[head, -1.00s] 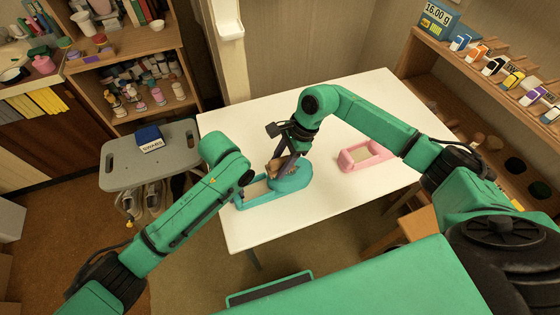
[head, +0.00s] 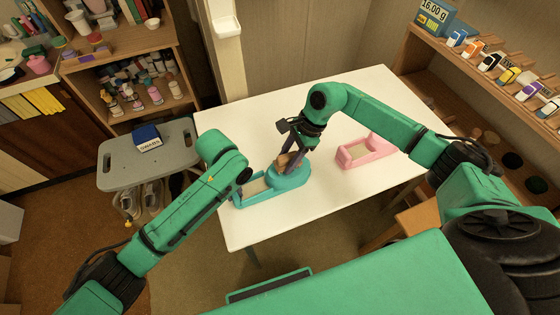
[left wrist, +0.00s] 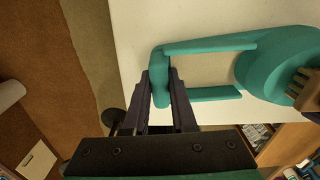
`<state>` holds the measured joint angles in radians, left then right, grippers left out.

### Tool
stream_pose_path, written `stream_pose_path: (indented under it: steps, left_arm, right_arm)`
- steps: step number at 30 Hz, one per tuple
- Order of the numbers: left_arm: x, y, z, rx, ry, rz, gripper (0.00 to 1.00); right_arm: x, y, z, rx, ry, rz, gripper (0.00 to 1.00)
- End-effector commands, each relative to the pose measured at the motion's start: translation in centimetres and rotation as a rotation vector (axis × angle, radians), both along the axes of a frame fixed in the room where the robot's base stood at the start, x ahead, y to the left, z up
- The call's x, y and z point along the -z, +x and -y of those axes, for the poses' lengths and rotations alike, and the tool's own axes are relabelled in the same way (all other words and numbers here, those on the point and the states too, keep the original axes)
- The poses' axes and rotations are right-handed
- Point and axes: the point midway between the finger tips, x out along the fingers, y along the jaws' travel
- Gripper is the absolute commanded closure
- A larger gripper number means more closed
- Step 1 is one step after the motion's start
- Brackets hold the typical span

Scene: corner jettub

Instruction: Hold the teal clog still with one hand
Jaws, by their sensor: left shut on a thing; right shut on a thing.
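The teal clog (head: 291,181) lies on the white table in the head view, with its rounded toe to the right. My left gripper is shut on its heel end, the fingers (left wrist: 163,82) on either side of the heel band in the left wrist view. In that view the clog's toe (left wrist: 268,72) is at the right. My right gripper (head: 292,150) is shut on a brown brush (head: 284,160) held at the clog's toe part. The brush's bristles (left wrist: 303,88) show at the right edge of the left wrist view; whether they touch the clog is hard to tell.
A pink clog (head: 372,154) lies on the white table (head: 330,208), right of the teal one. A grey stool (head: 172,172) with a dark blue box (head: 147,137) stands to the left. Shelves line the left and right. The table's front is clear.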

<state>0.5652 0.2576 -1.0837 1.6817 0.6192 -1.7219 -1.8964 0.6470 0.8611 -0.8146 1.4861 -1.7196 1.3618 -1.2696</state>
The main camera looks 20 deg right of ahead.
Motion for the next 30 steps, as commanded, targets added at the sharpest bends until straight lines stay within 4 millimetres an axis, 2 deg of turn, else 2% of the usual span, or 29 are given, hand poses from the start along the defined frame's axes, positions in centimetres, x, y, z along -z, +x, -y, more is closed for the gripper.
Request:
stream_pose_path:
  steps: [1, 5, 12, 16, 20, 27, 30]
  left_arm:
    - [0.5, -0.4, -0.1, 0.001, 0.005, -0.013, 1.0]
    - [0.5, -0.4, -0.1, 0.001, 0.005, -0.013, 1.0]
    - [0.5, -0.4, -0.1, 0.001, 0.005, -0.013, 1.0]
    - [0.5, -0.4, -0.1, 0.001, 0.005, -0.013, 1.0]
    - [0.5, -0.4, -0.1, 0.001, 0.005, -0.013, 1.0]
    - [0.5, -0.4, -0.1, 0.002, 0.005, -0.013, 1.0]
    - [0.5, -0.4, -0.1, 0.002, 0.005, -0.013, 1.0]
  right_arm:
    - [0.0, 0.1, 0.4, 0.002, 0.0, -0.001, 0.95]
    - [0.1, 0.1, 0.9, 0.001, 0.0, 0.0, 0.95]
    - [0.3, 0.5, 3.4, 0.002, -0.001, -0.001, 0.95]
    - [0.3, 0.6, 4.0, 0.0, 0.001, 0.0, 0.95]
    - [0.3, 0.5, 3.5, -0.001, 0.002, -0.001, 0.95]
    - [0.3, 0.1, 0.9, -0.003, 0.002, 0.001, 0.95]
    - [0.3, 0.1, 0.5, -0.001, 0.001, 0.0, 0.95]
